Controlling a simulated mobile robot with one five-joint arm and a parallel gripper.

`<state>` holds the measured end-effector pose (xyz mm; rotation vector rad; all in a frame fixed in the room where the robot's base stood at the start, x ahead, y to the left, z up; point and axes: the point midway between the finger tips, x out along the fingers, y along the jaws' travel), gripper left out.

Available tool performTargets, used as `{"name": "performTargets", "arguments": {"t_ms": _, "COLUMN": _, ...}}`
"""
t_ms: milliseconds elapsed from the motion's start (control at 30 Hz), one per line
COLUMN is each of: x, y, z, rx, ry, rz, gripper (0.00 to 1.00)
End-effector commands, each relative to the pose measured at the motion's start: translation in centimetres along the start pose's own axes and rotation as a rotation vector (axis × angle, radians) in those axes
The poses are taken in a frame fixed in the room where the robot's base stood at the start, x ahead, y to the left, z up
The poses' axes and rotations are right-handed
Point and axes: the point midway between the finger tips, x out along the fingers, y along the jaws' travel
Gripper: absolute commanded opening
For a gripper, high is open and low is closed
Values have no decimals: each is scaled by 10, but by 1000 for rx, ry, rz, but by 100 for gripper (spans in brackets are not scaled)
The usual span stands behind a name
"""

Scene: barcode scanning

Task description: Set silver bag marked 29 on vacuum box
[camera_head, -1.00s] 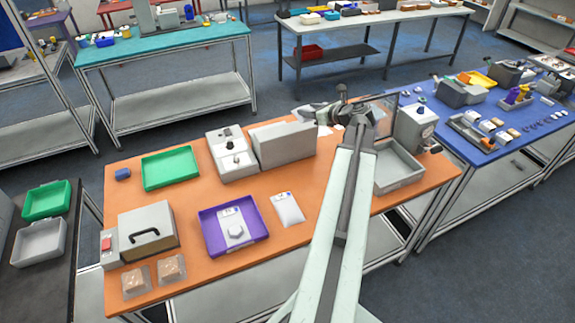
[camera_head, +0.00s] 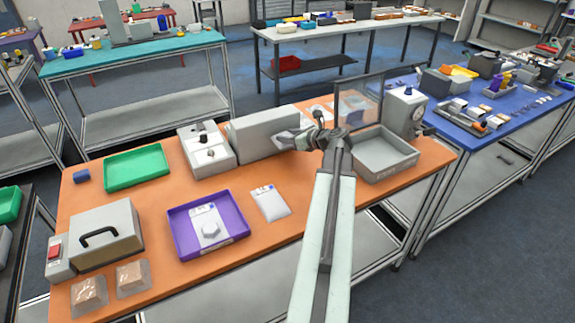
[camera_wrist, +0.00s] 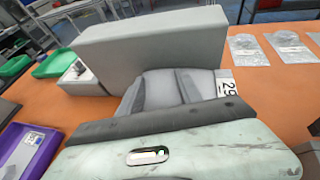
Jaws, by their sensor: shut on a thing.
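My gripper (camera_head: 303,138) is shut on a silver bag (camera_head: 284,138) and holds it in front of the right end of a long grey box. In the wrist view a white label (camera_wrist: 227,87), which seems to read 29, shows at the right of my fingers (camera_wrist: 178,88); much of the bag is hidden. An open grey box with a raised clear lid, seemingly the vacuum box (camera_head: 383,173), stands to the right of my gripper, apart from the held bag. A gauge unit (camera_head: 405,115) stands at its right.
Silver bags (camera_wrist: 248,50) lie behind my gripper; another bag (camera_head: 270,203) lies beside the purple tray (camera_head: 180,237). A green tray (camera_head: 137,167), the long grey box (camera_head: 262,135) and a handled grey box (camera_head: 105,237) occupy the left. Orange tabletop is bare before my gripper.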

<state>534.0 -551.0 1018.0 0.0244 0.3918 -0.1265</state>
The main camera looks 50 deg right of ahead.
Motion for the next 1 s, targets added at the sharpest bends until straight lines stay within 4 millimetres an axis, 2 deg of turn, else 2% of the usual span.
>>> {"name": "performTargets", "arguments": {"t_ms": 33, "x": 6, "y": 0, "z": -15, "rx": 0, "ry": 0, "rz": 0, "gripper": 0}}
{"name": "performTargets", "arguments": {"t_ms": 200, "x": 16, "y": 0, "z": -38, "rx": 0, "ry": 0, "rz": 1, "gripper": 0}}
{"name": "performTargets", "arguments": {"t_ms": 500, "x": 20, "y": 1, "z": -46, "rx": 0, "ry": 0, "rz": 1, "gripper": 0}}
{"name": "performTargets", "arguments": {"t_ms": 733, "x": 35, "y": 1, "z": -83, "rx": -1, "ry": 0, "rz": 2, "gripper": 0}}
{"name": "performTargets", "arguments": {"t_ms": 1000, "x": 35, "y": 2, "z": -81, "rx": -1, "ry": 0, "rz": 2, "gripper": 0}}
